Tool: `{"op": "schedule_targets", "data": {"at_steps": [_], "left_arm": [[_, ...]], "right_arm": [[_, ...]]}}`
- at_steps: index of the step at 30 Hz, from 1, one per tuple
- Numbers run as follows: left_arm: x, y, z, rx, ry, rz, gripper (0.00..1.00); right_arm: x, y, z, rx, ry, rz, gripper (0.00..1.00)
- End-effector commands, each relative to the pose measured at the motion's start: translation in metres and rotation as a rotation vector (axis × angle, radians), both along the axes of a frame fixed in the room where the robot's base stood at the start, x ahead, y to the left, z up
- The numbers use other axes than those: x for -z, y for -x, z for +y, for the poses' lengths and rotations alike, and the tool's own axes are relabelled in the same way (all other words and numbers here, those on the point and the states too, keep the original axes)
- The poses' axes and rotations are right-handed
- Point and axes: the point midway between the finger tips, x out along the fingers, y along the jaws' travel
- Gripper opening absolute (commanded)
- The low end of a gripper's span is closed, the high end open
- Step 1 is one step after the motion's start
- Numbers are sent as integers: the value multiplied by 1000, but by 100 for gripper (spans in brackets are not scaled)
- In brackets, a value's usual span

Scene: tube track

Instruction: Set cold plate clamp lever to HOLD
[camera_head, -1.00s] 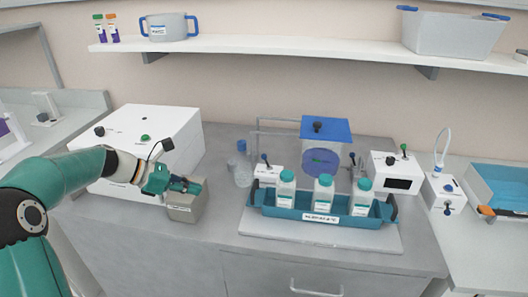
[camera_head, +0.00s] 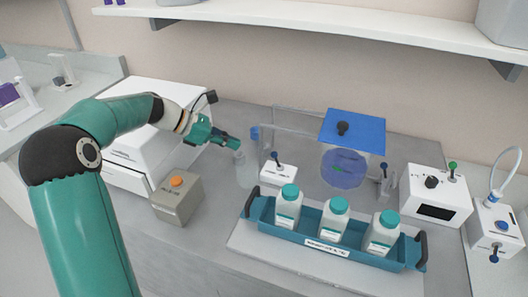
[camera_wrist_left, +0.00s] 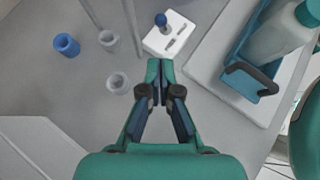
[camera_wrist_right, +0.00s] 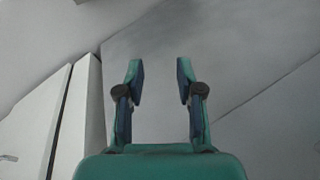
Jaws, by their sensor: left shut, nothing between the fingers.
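A small white plate (camera_head: 279,175) carries an upright lever with a dark blue knob (camera_head: 277,156). It stands left of the clear box, behind the blue tray. In the left wrist view the blue-knobbed lever (camera_wrist_left: 161,20) rises from the white plate, beyond my fingertips. I cannot read its markings, so I cannot tell its setting or whether it is the cold plate clamp lever. My left gripper (camera_head: 235,143) is shut and empty, left of the lever and apart from it. My right gripper (camera_wrist_right: 160,76) is open and empty over a plain grey surface; it is outside the head view.
A blue tray (camera_head: 342,251) with three teal-capped bottles stands in front. A clear box with a blue lid (camera_head: 354,130) is behind. A green-knobbed lever box (camera_head: 437,195) stands right. A grey box with an orange button (camera_head: 178,198) and glassware (camera_wrist_left: 118,83) are near my left gripper.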

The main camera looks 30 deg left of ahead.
Motion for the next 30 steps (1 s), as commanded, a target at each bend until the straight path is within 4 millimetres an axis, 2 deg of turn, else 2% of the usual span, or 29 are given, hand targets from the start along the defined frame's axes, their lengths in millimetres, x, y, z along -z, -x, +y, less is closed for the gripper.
{"op": "schedule_targets", "data": {"at_steps": [8, 22, 30], "left_arm": [[5, -5, -5, 3, 2, 2, 0], [48, -47, -44, 3, 2, 3, 0], [60, -59, -54, 0, 1, 1, 0]], "right_arm": [[0, 0, 0, 0, 0, -1, 37], [-5, 0, 0, 0, 0, -1, 37], [-6, 0, 0, 0, 0, -1, 37]]}}
